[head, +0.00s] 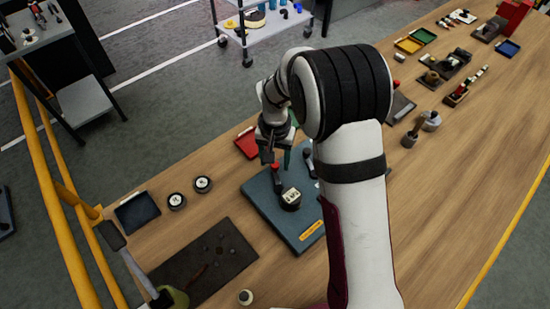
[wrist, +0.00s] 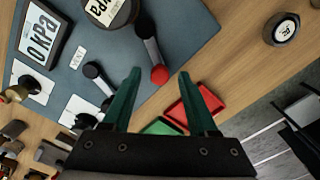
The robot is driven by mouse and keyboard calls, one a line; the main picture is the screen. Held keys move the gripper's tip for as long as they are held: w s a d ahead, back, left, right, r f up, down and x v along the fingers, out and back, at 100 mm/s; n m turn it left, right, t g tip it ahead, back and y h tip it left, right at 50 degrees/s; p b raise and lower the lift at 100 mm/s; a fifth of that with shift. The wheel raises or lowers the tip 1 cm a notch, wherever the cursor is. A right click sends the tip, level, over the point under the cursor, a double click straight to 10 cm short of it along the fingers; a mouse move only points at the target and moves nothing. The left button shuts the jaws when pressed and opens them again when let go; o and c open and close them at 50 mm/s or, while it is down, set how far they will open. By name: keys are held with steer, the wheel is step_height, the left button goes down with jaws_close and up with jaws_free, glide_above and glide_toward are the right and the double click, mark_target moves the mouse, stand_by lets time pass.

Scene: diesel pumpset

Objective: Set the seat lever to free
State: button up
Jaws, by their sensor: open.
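A blue-grey panel (head: 262,192) lies on the wooden table and also fills the upper left of the wrist view (wrist: 190,30). It carries a round gauge marked kPa (head: 290,198) and a dark lever with a red knob (head: 275,168). In the wrist view the red knob (wrist: 159,74) shows between the fingertips; contact cannot be told. A black-knobbed lever (wrist: 96,76) is left of it, near a small label reading VENT (wrist: 78,58). Which lever is the seat lever cannot be read. My gripper (wrist: 160,71) is open, its teal fingers apart; in the head view it is above the panel's far edge.
A red tray (head: 247,142) lies beyond the panel. Two round labelled pucks (head: 203,184) and a dark tray (head: 137,212) lie to the left. A dark mat (head: 205,262) is at the front left. A yellow rail (head: 62,200) runs past the table's left side.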

steer(key=shift+r, duration=0.1)
step_height(320, 180, up, 16)
steer(key=shift+f, duration=0.2)
steer(key=s+d+r+m+y, duration=0.1)
steer(key=s+d+r, duration=0.1)
steer(key=s+d, duration=0.35)
steer(key=s+d+r+m, duration=0.1)
steer(key=s+d+r, duration=0.15)
steer(key=s, duration=0.65)
steer(key=s+d+f+m, duration=0.1)
steer(key=s+f, duration=0.1)
steer(key=s, duration=0.4)
steer(key=s+d+f, duration=0.1)
steer(key=s+f, duration=0.1)
steer(key=s, duration=0.4)
steer(key=shift+d+f+m+y, duration=0.2)
steer(key=shift+f+m+y, duration=0.1)
steer(key=shift+m+y, duration=0.1)
